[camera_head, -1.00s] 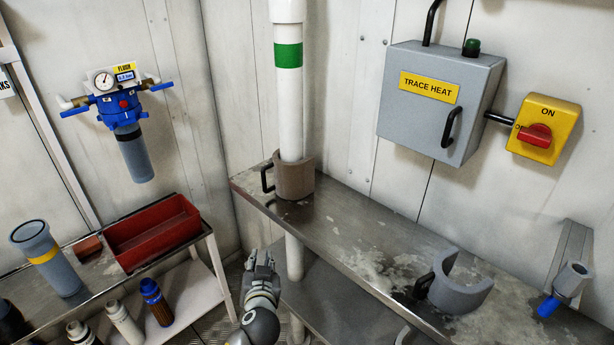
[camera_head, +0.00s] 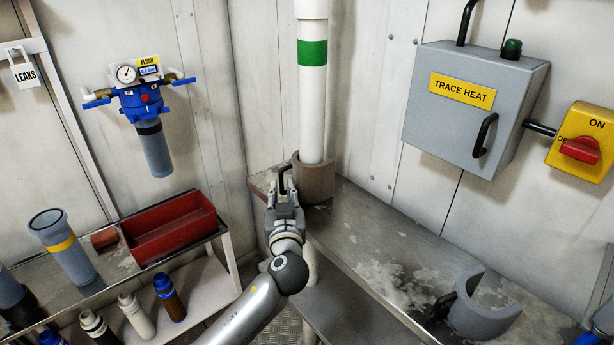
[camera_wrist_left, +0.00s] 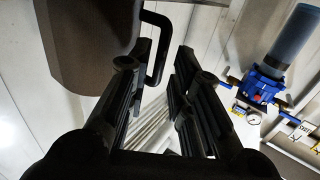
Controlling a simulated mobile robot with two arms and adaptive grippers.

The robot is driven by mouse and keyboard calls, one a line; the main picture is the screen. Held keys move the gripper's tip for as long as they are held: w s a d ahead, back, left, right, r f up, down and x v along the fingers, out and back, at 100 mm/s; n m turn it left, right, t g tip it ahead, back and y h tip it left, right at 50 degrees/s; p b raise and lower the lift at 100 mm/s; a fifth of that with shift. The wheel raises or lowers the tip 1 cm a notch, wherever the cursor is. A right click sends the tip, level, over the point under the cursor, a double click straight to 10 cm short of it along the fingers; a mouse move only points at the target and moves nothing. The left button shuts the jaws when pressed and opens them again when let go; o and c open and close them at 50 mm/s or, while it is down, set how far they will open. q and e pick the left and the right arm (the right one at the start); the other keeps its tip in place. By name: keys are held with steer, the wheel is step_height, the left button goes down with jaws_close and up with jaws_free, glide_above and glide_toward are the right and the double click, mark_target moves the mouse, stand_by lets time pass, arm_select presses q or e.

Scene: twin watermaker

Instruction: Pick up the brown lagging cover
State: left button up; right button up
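The brown lagging cover (camera_head: 315,181) stands on the metal bench around the foot of the white pipe (camera_head: 312,90). Its black handle (camera_head: 287,180) is on its left side. My left gripper (camera_head: 284,196) is at the handle, left of the cover. In the left wrist view the gripper (camera_wrist_left: 165,75) has its fingers spread apart, with the black handle (camera_wrist_left: 158,50) at their tips, close to the left finger. The cover's brown body (camera_wrist_left: 85,45) fills the upper left there. The fingers do not appear closed on the handle. My right gripper is not in view.
A grey curved cover (camera_head: 482,308) with a black handle lies farther right on the bench (camera_head: 370,240). A red tray (camera_head: 170,228) and a grey canister (camera_head: 66,248) are on the left shelf. The trace heat box (camera_head: 475,105) hangs on the wall.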

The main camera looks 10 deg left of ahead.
mark_target(281, 183)
arm_select(q)
steer(key=p+x, duration=0.1)
steer(key=x, duration=0.2)
steer(key=shift+w+a+r, duration=0.15)
steer(key=shift+r, duration=0.05)
steer(key=shift+w+a, duration=0.2)
steer(key=shift+w, duration=0.5)
steer(key=shift+f, duration=0.1)
jaws_close()
